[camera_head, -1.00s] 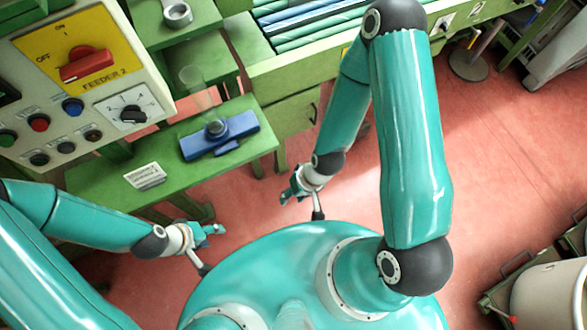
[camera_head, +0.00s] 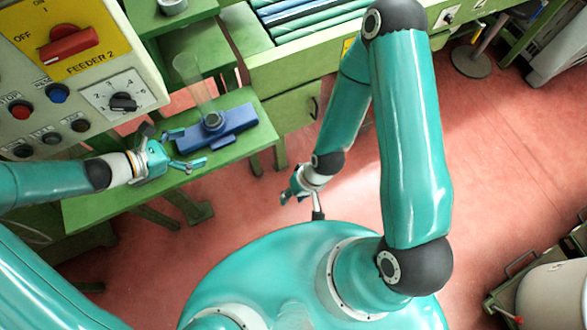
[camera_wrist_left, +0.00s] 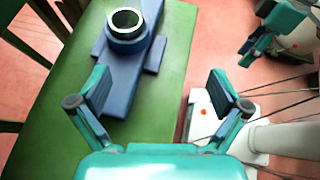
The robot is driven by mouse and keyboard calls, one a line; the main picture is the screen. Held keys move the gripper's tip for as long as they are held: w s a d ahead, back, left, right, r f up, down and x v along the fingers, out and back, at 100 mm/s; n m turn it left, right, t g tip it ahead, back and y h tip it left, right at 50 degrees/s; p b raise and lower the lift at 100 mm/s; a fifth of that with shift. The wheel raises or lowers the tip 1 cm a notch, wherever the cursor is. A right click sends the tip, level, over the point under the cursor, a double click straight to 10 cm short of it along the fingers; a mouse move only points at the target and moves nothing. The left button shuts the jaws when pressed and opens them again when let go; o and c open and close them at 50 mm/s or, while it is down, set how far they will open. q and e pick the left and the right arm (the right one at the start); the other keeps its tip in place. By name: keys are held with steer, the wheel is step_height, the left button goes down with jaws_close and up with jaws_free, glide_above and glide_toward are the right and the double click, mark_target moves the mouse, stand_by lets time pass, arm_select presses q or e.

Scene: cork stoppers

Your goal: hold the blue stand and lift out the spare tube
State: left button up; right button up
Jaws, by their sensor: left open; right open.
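The blue stand (camera_head: 236,126) lies on a green bench. A clear tube (camera_head: 192,80) rises upright from its dark round collar (camera_head: 212,121). In the left wrist view the blue stand (camera_wrist_left: 112,68) is at upper left, with the round collar (camera_wrist_left: 127,38) on top. My left gripper (camera_head: 184,149) is open and empty at the stand's near left end, its fingers pointing toward it. My right gripper (camera_head: 294,191) is open and empty, away to the right of the bench.
The green bench top (camera_head: 95,205) is bare at its near left. A control panel (camera_head: 75,75) with a red switch and knobs stands close behind my left gripper. A green drawer cabinet (camera_head: 290,112) is right of the bench.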

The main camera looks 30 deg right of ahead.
mark_target(207, 131)
arm_select(q)
steer(key=w, duration=0.1)
steer(key=w+a+t, duration=0.1)
steer(key=w+b, duration=0.1)
steer(key=shift+w+a+r, duration=0.15)
steer(key=shift+w+a, duration=0.05)
steer(key=shift+a, duration=0.15)
steer(key=b+x, duration=0.2)
steer(key=x, duration=0.2)
steer(key=b+x, duration=0.3)
steer(key=x, duration=0.1)
steer(key=shift+w+f, duration=0.15)
steer(key=shift+f, duration=0.2)
steer(key=shift+b+x, duration=0.45)
steer(key=shift+x, duration=0.35)
arm_select(e)
step_height(207, 131, down, 7)
steer(key=shift+f, duration=0.15)
arm_select(q)
steer(key=shift+r, duration=0.1)
steer(key=c, duration=0.8)
steer(key=shift+n, duration=0.3)
arm_select(e)
steer(key=shift+o, duration=1.3)
